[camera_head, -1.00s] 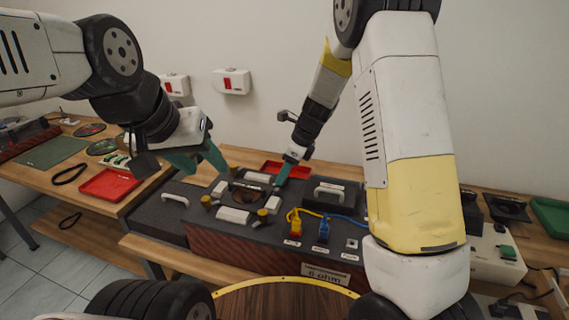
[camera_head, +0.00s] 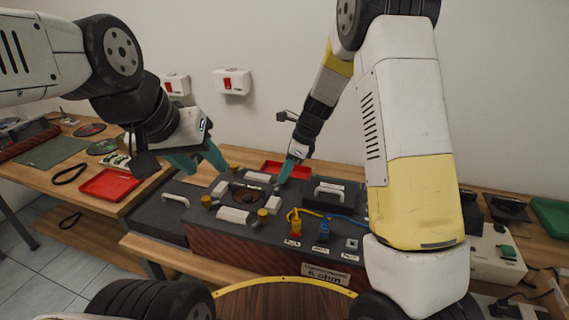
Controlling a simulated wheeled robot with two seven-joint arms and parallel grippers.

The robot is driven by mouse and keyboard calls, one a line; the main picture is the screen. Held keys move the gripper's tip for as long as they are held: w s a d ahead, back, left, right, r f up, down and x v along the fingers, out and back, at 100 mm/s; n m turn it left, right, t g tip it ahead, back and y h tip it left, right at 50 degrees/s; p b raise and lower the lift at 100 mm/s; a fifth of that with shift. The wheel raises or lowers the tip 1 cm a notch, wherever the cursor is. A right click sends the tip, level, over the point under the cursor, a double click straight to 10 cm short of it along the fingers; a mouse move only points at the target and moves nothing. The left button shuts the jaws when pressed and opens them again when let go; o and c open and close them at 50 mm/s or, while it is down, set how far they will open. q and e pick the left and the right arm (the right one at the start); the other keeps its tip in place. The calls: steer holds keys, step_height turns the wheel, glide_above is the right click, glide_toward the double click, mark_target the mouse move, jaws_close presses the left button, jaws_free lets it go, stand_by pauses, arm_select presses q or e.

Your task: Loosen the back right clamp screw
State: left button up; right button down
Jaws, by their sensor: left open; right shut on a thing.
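The speaker cabinet (camera_head: 262,241) lies on the bench with its round driver opening (camera_head: 247,194) facing up. Yellow clamp screws stand around the opening: back left (camera_head: 233,168), front left (camera_head: 206,201) and front right (camera_head: 262,216). The back right clamp screw is hidden behind my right gripper's fingers. My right gripper (camera_head: 281,182) points down at that back right spot and is shut on the screw there. My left gripper (camera_head: 221,168) is open and empty, above the cabinet's back left side.
White blocks (camera_head: 233,215) sit around the opening. A yellow plug (camera_head: 295,220) and a blue plug (camera_head: 323,230) with cables stand at the right front. A white handle (camera_head: 328,190) rises behind them. Red trays (camera_head: 110,184) lie on the benches.

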steer(key=n+g, duration=0.1)
steer(key=n, duration=0.1)
steer(key=n+g, duration=0.1)
steer(key=n, duration=0.2)
steer(key=shift+w+n, duration=0.2)
steer(key=shift+n, duration=0.1)
steer(key=n, duration=0.2)
steer(key=n+g+h, duration=0.1)
steer(key=n, duration=0.1)
steer(key=shift+w+g, duration=0.1)
steer(key=shift+g, duration=0.2)
steer(key=n+h, duration=0.1)
steer(key=n, duration=0.2)
steer(key=n+g+h, duration=0.1)
steer(key=n, duration=0.1)
steer(key=shift+w+a+n, duration=0.1)
steer(key=shift+a+n, duration=0.1)
steer(key=shift+n, duration=0.2)
steer(key=shift+a+n+g+h, duration=0.15)
steer(key=shift+n+h, duration=0.25)
steer(key=shift+n, duration=0.75)
steer(key=shift+d+n+g+h, duration=0.15)
steer(key=shift+n+h, duration=0.25)
steer(key=shift+n, duration=0.75)
steer(key=shift+a, duration=0.1)
steer(key=c, duration=1.2)
jaws_free()
steer(key=shift+r, duration=0.1)
